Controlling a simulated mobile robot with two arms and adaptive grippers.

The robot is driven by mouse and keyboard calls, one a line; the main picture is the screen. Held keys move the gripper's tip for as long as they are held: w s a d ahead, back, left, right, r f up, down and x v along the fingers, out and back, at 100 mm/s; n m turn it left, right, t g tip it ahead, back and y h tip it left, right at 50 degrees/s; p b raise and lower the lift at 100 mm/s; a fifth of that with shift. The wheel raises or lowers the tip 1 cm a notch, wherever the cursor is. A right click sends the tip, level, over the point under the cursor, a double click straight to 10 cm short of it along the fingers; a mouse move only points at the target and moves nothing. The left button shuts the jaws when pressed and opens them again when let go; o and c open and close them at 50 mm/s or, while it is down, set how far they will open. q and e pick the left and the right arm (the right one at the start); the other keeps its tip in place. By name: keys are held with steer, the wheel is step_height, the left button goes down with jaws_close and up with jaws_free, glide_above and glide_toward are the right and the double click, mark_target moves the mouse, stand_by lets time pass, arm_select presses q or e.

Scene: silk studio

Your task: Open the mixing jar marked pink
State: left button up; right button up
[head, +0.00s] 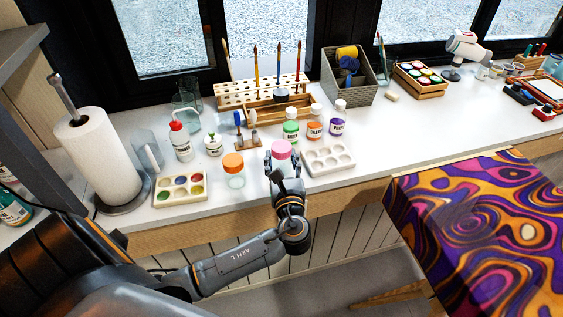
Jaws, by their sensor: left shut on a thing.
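The mixing jar with the pink lid (281,148) stands near the front edge of the white counter. My left gripper (283,172) is at this jar, its fingers around the upper part, shut on it. The lid still shows above the fingers, and most of the jar body is hidden behind the gripper. A similar clear jar with an orange lid (233,163) stands just to the left, apart from the gripper. My right gripper is out of view.
A white empty palette (328,172) lies close on the right, a filled paint palette (181,203) on the left. Paint bottles (290,126) stand behind. A red-tipped bottle (180,141) and paper towel roll (98,160) are left. The counter at right (440,120) is clear.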

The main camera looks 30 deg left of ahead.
mark_target(281, 151)
arm_select(q)
steer(key=s+d+r, duration=0.1)
steer(key=r, duration=0.1)
steer(key=s+r, duration=0.1)
steer(key=r, duration=0.2)
steer(key=s+d+r, duration=0.1)
steer(key=s+r, duration=0.1)
steer(key=shift+s+d+r+p, duration=0.1)
steer(key=shift+d+r+p, duration=0.25)
steer(key=shift+r+p, duration=0.05)
steer(key=s+d+r, duration=0.4)
steer(key=s, duration=0.3)
steer(key=shift+s+d, duration=0.35)
steer(key=shift+s, duration=0.05)
steer(key=o, duration=0.4)
jaws_close()
